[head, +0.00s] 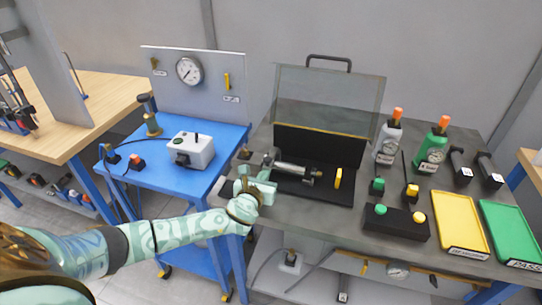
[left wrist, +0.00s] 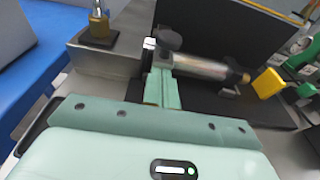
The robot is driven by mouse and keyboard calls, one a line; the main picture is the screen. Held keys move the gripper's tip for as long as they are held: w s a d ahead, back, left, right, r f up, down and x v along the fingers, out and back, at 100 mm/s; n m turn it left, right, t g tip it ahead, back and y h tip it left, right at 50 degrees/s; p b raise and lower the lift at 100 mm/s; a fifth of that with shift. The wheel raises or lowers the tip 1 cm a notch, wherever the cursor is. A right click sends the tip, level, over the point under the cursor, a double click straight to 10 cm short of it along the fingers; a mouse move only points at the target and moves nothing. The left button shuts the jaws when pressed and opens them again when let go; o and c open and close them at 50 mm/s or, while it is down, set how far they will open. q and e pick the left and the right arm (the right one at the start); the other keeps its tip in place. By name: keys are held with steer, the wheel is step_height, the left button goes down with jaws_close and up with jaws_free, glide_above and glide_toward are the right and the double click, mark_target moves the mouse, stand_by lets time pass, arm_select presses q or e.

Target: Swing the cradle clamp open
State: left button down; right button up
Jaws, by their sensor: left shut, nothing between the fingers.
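A black cradle base (head: 318,191) lies on the grey bench under a raised clear guard (head: 330,98). A silver cylinder (head: 293,168) lies across it and also shows in the left wrist view (left wrist: 203,68). A dark knob (left wrist: 169,38) sits at the cylinder's near end, and a yellow tab (head: 338,178) stands at its other end. I cannot tell for certain which part is the clamp. My left gripper (head: 268,184) is shut and empty at the cradle's left side. In the left wrist view its fingertips (left wrist: 157,72) are close to the knob; contact is unclear. My right gripper is not in view.
A blue cart (head: 216,140) with a gauge panel (head: 203,85) stands left. To the right are two bottles (head: 388,140) (head: 431,150), a black button box (head: 396,222), a yellow tray (head: 437,199) and a green tray (head: 487,207). The bench's front left is clear.

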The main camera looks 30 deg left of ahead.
mark_target(265, 159)
arm_select(q)
steer(key=shift+r, duration=0.15)
steer(key=shift+w+a+r+p, duration=0.1)
steer(key=shift+w+r+p, duration=0.05)
steer(key=shift+r+p, duration=0.75)
steer(key=shift+w+d+r+p, duration=0.1)
steer(key=shift+w+r+p, duration=0.1)
steer(key=shift+r+p, duration=0.65)
steer(key=shift+w+a+r+p, duration=0.1)
steer(key=shift+w+r+p, duration=0.05)
steer(key=shift+r+p, duration=0.7)
steer(key=shift+r, duration=0.1)
steer(key=shift+w+a+r+p, duration=0.1)
steer(key=shift+w+a+r, duration=0.05)
steer(key=shift+w+r, duration=0.45)
steer(key=shift+w+a+r+p, duration=0.1)
steer(key=shift+w+a+r, duration=0.2)
steer(key=shift+w, duration=0.55)
steer(key=shift+w+a+r+p, duration=0.1)
steer(key=shift+w+r, duration=0.45)
steer(key=shift+w, duration=0.15)
